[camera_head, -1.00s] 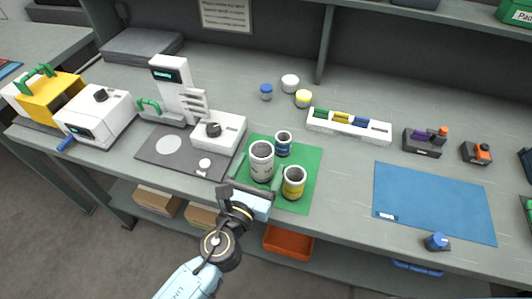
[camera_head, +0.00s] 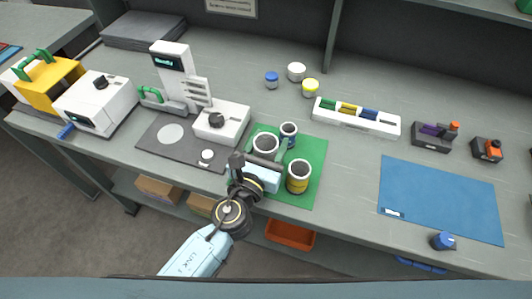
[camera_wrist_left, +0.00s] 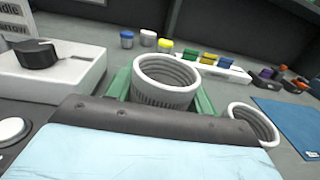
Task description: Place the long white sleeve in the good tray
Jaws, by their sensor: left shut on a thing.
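A white ribbed sleeve (camera_head: 265,144) stands upright over the green mat (camera_head: 313,160), between the green finger pads of my left gripper (camera_head: 265,153). The gripper is shut on it. In the left wrist view the open threaded top of the white sleeve (camera_wrist_left: 166,92) shows between the pads; its lower part is hidden by the gripper body. A yellow-banded sleeve (camera_head: 298,178) stands to the right and a smaller blue-banded sleeve (camera_head: 289,134) behind. I cannot tell whether the white sleeve touches the mat. No tray labelled good is readable. My right gripper is not in view.
A white gauge machine (camera_head: 180,80) and a white box with a knob (camera_head: 221,122) stand left of the mat. A white rack (camera_head: 356,117) with coloured pieces is behind right. A blue mat (camera_head: 440,197) lies right, mostly bare. Small blue, white and yellow-topped pots (camera_head: 296,72) stand behind.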

